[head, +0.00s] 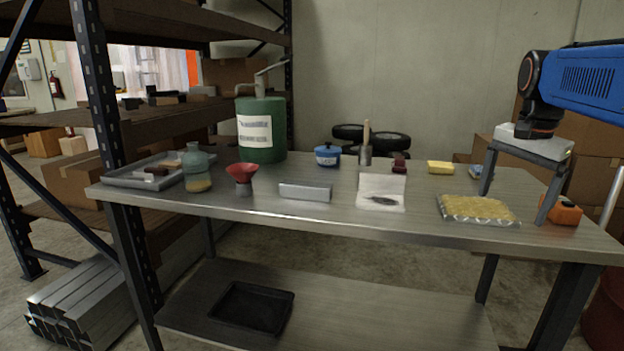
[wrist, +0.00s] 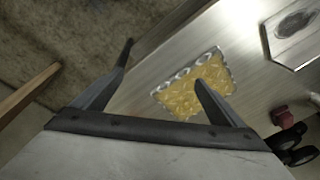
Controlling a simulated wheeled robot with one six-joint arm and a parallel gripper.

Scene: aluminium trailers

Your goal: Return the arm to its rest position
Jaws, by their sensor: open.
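My gripper (head: 515,208) hangs from my blue arm at the right end of the metal table (head: 330,219). Its two dark fingers are spread wide with nothing between them. In the wrist view the gripper (wrist: 163,68) also shows open, with the yellow pad (wrist: 192,85) beyond the fingers. I cannot tell whether a fingertip touches the table.
Cardboard boxes are behind my arm.

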